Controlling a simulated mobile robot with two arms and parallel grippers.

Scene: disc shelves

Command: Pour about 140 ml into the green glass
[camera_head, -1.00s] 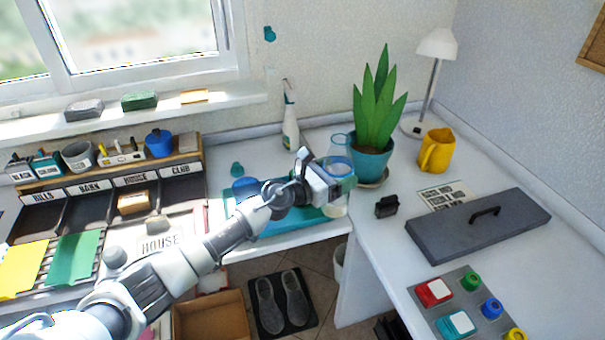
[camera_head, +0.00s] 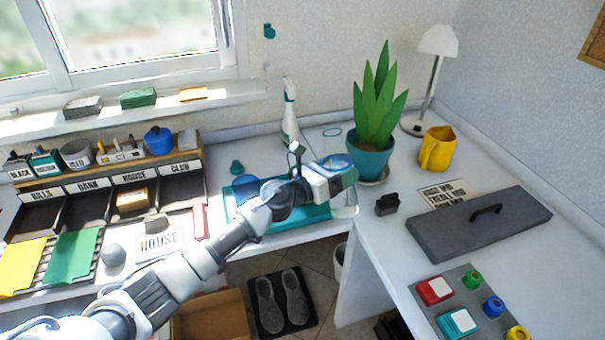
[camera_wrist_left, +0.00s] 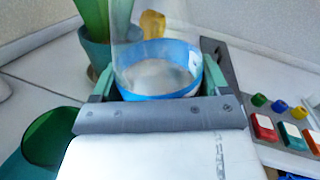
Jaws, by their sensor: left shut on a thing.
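My left gripper (camera_head: 342,176) is shut on a clear carafe with a blue band (camera_wrist_left: 160,70), which shows between its green fingers (camera_wrist_left: 158,88) in the left wrist view. In the head view the carafe's blue band (camera_head: 336,161) shows just behind the gripper, above the counter; the clear walls are faint. I cannot tell its liquid level. A dark green glass (camera_wrist_left: 47,138) shows at the lower left of the left wrist view, beside the gripper and apart from the carafe. In the head view I cannot make it out. My right gripper is not in view.
A potted plant (camera_head: 371,160) stands close behind the carafe, with a yellow jug (camera_head: 436,149) to its right. A spray bottle (camera_head: 290,112) stands at the back. A teal tray (camera_head: 290,221) lies under my arm. A grey lidded box (camera_head: 478,226) and coloured buttons (camera_head: 456,322) are at right.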

